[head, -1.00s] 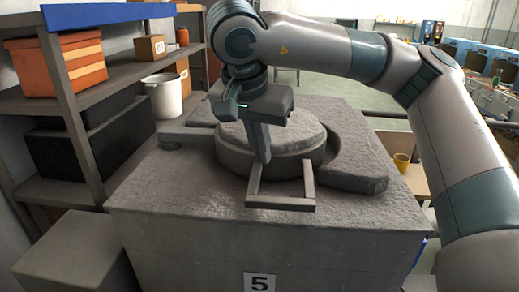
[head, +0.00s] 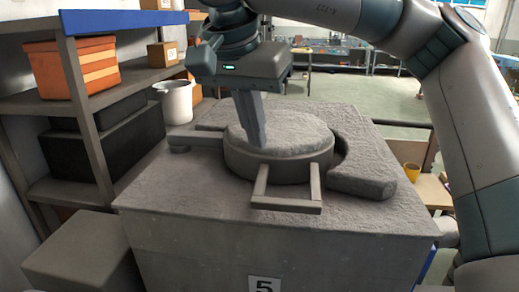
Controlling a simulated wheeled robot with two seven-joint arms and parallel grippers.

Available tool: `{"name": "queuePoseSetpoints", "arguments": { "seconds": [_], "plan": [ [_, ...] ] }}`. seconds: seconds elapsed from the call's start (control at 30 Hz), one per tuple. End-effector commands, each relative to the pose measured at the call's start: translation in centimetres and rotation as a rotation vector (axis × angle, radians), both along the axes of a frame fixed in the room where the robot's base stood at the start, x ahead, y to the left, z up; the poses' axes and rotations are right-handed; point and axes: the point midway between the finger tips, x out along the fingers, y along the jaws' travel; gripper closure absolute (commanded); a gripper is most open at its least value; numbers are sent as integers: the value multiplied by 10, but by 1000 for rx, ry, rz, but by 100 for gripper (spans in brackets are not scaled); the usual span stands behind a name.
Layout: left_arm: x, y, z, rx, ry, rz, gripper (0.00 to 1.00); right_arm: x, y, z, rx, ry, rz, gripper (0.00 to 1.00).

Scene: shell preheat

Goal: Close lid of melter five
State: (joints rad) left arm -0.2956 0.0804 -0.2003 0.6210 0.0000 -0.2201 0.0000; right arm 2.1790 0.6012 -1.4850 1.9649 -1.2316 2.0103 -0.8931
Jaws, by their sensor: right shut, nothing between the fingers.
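Melter five is a grey, rough-surfaced box (head: 195,240) with a "5" label on its front. Its round grey lid (head: 290,130) lies flat on top, with a squared handle frame (head: 287,205) sticking out toward me. My right gripper (head: 256,142) is shut and empty, fingers pointing down over the left part of the lid, behind the handle. I cannot tell whether the fingertips touch the lid. They hide a little of its surface. My left gripper is not in view.
A raised curved block (head: 365,170) flanks the lid on the right. Shelves at left hold an orange box (head: 68,68) and a small carton (head: 162,54); a white bucket (head: 175,101) stands beside the melter. A yellow cup (head: 411,172) is at right.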

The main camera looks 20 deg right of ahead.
Motion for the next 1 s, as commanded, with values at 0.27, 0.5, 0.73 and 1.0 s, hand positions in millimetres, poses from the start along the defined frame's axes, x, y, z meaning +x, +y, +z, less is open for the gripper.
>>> {"name": "queuePoseSetpoints", "arguments": {
  "seconds": [0.27, 0.5, 0.73, 1.0],
  "plan": [
    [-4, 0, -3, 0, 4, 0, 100, -5, 6, 20, -1, -1, -1, 100],
    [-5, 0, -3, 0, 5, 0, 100, -6, 7, 22, 0, 1, 0, 100],
    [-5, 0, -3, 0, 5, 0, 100, -6, 7, 22, -1, 1, 0, 100],
    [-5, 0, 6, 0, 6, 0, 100, -6, 7, 31, 0, 0, 0, 100]
  ]
}}
